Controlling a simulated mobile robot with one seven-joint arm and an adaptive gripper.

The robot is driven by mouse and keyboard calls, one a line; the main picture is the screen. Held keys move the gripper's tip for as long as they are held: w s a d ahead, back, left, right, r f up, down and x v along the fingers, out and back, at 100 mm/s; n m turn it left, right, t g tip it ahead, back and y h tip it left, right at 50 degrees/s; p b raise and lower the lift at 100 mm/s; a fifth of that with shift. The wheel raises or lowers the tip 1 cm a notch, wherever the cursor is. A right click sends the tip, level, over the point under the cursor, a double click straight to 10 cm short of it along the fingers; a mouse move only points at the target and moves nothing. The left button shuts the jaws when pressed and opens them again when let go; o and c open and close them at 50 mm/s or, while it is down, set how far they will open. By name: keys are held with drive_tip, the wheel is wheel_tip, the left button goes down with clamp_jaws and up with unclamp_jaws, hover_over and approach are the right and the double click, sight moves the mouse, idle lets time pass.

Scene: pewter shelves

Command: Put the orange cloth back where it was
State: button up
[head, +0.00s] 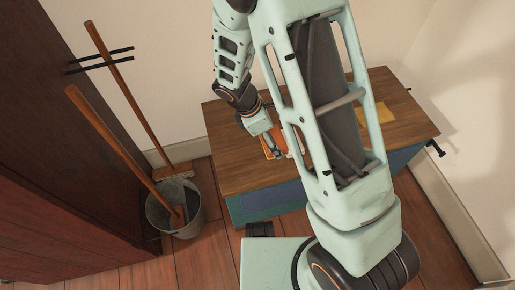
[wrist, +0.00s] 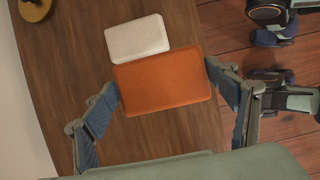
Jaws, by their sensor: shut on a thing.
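The orange cloth (wrist: 165,84) looks like a thick folded rectangle between the two fingers of my gripper (wrist: 163,82) in the wrist view. One finger meets each short side, so the gripper is shut on it. In the head view my gripper (head: 275,151) is over the left part of the wooden tabletop, with a bit of the orange cloth (head: 267,146) beside it. A white folded cloth (wrist: 137,38) lies on the table just beyond the orange one, whose edge overlaps it in the picture. I cannot tell how high the orange cloth is above the wood.
The wooden table (head: 240,178) has a blue front. A yellow cloth (head: 378,113) lies on its right part, partly behind my arm. A round brass object (wrist: 33,8) stands at the wrist view's top left. A metal bucket (head: 187,222) and brooms (head: 118,155) stand left of the table.

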drive_tip(key=b, duration=0.2)
hover_over(262, 152)
drive_tip(key=a, duration=0.1)
drive_tip(key=f, duration=0.6)
drive_tip(key=shift+s+a, duration=0.2)
drive_tip(key=shift+w+a+f, duration=0.1)
drive_tip(key=shift+f, duration=1.4)
drive_tip(key=shift+f+b, duration=0.2)
drive_tip(key=shift+b, duration=0.15)
drive_tip(key=o, duration=1)
drive_tip(key=p+v, duration=0.3)
drive_tip(key=v, duration=0.9)
drive_tip(key=shift+r, duration=0.2)
